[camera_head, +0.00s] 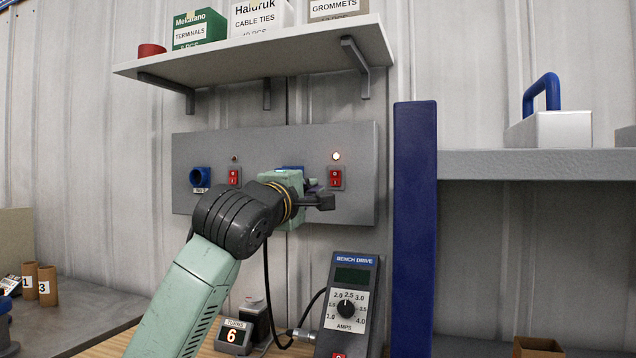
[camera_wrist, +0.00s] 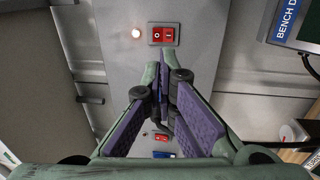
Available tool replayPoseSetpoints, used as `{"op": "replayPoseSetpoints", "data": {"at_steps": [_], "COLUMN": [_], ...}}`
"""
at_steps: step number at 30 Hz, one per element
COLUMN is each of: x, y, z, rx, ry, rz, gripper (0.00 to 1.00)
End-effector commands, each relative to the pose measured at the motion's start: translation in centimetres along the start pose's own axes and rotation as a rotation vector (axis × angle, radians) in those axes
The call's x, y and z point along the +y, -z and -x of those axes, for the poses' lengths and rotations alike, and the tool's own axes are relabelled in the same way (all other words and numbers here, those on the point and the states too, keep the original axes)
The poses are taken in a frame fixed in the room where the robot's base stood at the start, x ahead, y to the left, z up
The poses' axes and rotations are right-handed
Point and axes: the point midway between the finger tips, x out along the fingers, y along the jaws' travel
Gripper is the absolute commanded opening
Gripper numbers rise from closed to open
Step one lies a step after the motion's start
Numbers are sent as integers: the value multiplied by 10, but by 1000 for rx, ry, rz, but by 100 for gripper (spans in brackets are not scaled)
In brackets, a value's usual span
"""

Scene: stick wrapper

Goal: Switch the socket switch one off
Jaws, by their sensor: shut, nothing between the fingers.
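A grey socket panel (camera_head: 270,140) is mounted on the wall. Its right red rocker switch (camera_head: 336,179) has a lit lamp (camera_head: 336,156) above it; the switch also shows in the wrist view (camera_wrist: 164,35). The left red switch (camera_head: 235,176) has a dark lamp (camera_head: 235,158) above it. A blue socket (camera_head: 201,178) is at the far left; its small label is unreadable. Another blue part (camera_head: 292,168) is mostly hidden behind my wrist. My gripper (camera_wrist: 166,62) is shut and empty, its tips just short of the right switch in the wrist view. Contact cannot be told.
A shelf (camera_head: 260,62) with boxes hangs above the panel. A blue post (camera_head: 415,230) stands just right of it. Below are a bench drive unit (camera_head: 350,300) and a black cable (camera_head: 268,300). A side shelf (camera_head: 540,164) is at the right.

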Motion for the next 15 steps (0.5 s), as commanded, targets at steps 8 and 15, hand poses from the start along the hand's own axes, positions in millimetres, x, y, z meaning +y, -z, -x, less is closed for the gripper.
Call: {"op": "replayPoseSetpoints", "data": {"at_steps": [8,15], "x": [3,3], "y": [-1,-1], "z": [-58,-104], "rx": [-3,-2], "ry": [4,3], "rz": [5,4], "gripper": [0,0]}}
